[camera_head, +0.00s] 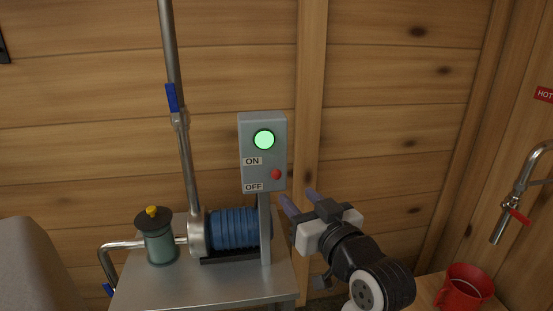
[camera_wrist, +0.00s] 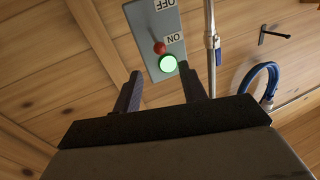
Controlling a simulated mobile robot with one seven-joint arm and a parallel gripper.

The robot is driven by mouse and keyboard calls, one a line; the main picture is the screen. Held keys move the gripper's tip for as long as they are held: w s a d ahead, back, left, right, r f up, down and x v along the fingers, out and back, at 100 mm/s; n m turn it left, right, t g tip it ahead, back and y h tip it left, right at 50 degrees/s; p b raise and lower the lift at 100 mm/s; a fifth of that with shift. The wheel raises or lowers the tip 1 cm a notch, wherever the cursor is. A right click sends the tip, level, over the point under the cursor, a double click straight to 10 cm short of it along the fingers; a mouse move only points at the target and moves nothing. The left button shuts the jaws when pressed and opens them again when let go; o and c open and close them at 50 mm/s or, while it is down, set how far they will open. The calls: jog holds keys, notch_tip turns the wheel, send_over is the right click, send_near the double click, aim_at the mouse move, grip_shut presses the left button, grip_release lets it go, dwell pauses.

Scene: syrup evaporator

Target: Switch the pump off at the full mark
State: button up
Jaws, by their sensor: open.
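The grey switch box (camera_head: 263,152) stands on a post above the pump. Its green button (camera_head: 264,140), beside the ON label, is lit, and its small red button (camera_head: 276,174) sits lower, by the OFF label. The pump's blue ribbed motor (camera_head: 235,228) is on the metal stand below. My gripper (camera_head: 298,197) is open and empty, just right of and below the box. In the wrist view, the box (camera_wrist: 155,38) appears upside down beyond my fingers (camera_wrist: 160,88), with the red button (camera_wrist: 159,47) and green button (camera_wrist: 168,63) visible. I see no full mark.
A steel pipe with a blue-handled valve (camera_head: 172,97) rises left of the box. A teal canister (camera_head: 159,240) stands beside the pump on the metal stand (camera_head: 150,293). A red mug (camera_head: 465,288) and a tap (camera_head: 518,198) are at right.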

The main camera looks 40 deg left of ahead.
aim_at(279, 177)
jog(key=p+x, duration=0.1)
jog(key=x, duration=1)
grip_shut()
